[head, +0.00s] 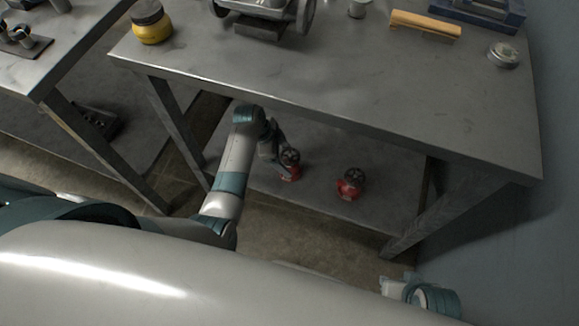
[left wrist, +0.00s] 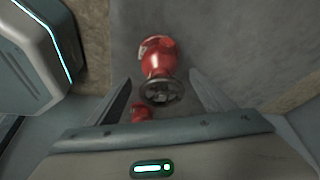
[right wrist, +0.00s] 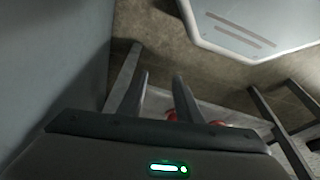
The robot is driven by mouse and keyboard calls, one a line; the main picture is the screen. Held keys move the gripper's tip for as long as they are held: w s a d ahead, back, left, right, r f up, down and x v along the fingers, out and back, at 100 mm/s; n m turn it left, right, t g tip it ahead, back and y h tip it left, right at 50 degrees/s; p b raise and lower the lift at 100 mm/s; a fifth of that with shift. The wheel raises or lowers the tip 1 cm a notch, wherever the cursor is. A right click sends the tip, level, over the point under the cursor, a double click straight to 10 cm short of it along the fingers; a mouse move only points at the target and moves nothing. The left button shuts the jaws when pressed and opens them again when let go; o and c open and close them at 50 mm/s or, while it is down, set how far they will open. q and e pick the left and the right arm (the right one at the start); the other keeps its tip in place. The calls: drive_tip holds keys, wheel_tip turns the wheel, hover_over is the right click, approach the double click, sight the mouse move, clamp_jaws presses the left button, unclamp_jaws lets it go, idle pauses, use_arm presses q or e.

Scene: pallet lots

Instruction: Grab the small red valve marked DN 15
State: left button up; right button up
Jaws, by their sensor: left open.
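Two red valves with dark handwheels stand on the lower shelf of the bench in the head view: a left one (head: 290,173) and a right one (head: 351,186). Their markings are too small to read, so I cannot tell which is DN 15. My left gripper (head: 279,157) is beside the left valve. In the left wrist view, the open fingers (left wrist: 161,92) stand either side of a red valve (left wrist: 158,62), apart from it; a second red piece (left wrist: 139,114) is partly hidden by the gripper. My right gripper (right wrist: 160,85) is open and empty; red parts (right wrist: 221,123) show behind it.
The bench top (head: 400,95) overhangs the shelf (head: 320,200). It carries a yellow-bodied jar (head: 152,30), a wooden-coloured bar (head: 425,25) and a round metal part (head: 503,55). Bench legs and the wall (head: 510,240) bound the right side.

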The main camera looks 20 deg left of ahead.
sight(296, 169)
use_arm(q)
drive_tip(key=b+x, duration=0.1)
drive_tip(key=x, duration=0.2)
drive_tip(key=shift+f, duration=0.25)
drive_tip(key=shift+w+d+f, duration=0.15)
drive_tip(key=shift+f, duration=0.3)
use_arm(e)
drive_tip(key=shift+w+a+f+t+y, duration=0.1)
drive_tip(key=shift+w+a+t+y, duration=0.25)
drive_tip(key=shift+w+a, duration=0.4)
drive_tip(key=shift+s+a, duration=0.1)
drive_tip(key=shift+s, duration=0.1)
use_arm(q)
drive_tip(key=c, duration=1.7)
drive_tip(key=shift+r, duration=0.1)
clamp_jaws()
drive_tip(key=shift+r, duration=0.15)
